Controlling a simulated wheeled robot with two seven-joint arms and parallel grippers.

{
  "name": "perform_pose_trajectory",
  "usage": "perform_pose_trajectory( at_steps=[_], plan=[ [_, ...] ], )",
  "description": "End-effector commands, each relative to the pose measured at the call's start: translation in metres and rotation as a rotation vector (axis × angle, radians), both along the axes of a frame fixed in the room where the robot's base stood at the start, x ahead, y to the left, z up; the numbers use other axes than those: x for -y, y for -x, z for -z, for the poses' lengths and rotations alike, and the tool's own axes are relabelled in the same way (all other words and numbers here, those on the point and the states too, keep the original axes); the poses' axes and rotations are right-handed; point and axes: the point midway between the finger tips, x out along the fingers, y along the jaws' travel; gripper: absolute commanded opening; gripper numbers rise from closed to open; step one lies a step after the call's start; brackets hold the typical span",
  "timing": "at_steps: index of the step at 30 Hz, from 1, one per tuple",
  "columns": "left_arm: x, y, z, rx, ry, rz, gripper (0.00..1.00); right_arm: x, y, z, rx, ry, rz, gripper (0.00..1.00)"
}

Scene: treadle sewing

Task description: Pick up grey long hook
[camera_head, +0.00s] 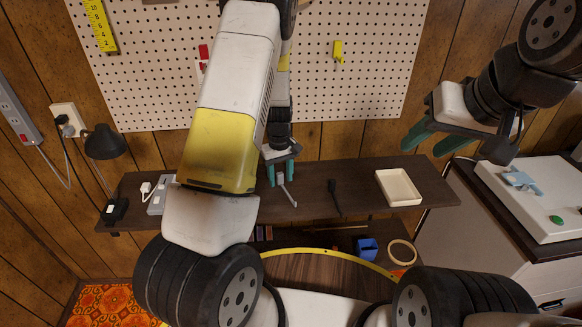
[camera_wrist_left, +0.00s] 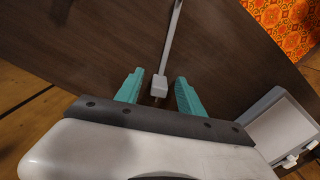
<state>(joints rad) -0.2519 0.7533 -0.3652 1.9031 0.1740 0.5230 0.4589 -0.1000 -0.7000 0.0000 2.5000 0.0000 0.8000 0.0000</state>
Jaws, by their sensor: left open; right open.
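The grey long hook (camera_head: 288,193) lies on the dark shelf, with a block-like end and a thin shaft. My left gripper (camera_head: 281,178) is open above it, pointing down. In the left wrist view the block end of the hook (camera_wrist_left: 158,87) sits between the two teal fingers, with a visible gap on each side. The shaft runs away from the gripper toward the top edge of that view. My right gripper (camera_head: 432,136) is open and empty, raised at the right, away from the shelf.
The dark shelf (camera_head: 360,207) also carries a black tool (camera_head: 335,198), a cream tray (camera_head: 398,187) and a grey power strip (camera_head: 161,196). A black lamp (camera_head: 104,142) stands left. A pegboard (camera_head: 350,90) hangs behind. A white machine (camera_head: 535,200) stands at the right.

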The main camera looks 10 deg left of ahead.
Motion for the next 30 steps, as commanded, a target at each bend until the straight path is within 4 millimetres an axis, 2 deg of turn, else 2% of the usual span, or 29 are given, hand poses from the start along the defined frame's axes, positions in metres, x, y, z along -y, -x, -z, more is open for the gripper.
perform_pose_trajectory(
  at_steps=[6, 13, 23, 30],
  plan=[
    [0.000, 0.000, 0.001, 0.001, 0.001, 0.000, 0.45, 0.000, 0.000, 0.000, 0.000, 0.000, 0.000, 0.44],
    [0.000, 0.000, 0.000, 0.001, 0.001, 0.000, 0.00, 0.000, 0.000, 0.000, 0.000, 0.000, 0.000, 0.44],
    [0.000, 0.000, 0.000, 0.001, 0.000, 0.001, 0.00, 0.000, 0.000, 0.000, 0.000, 0.000, 0.000, 0.44],
    [0.001, -0.001, -0.014, 0.003, 0.000, 0.002, 0.00, 0.000, 0.000, 0.000, 0.000, 0.000, 0.000, 0.44]
  ],
)
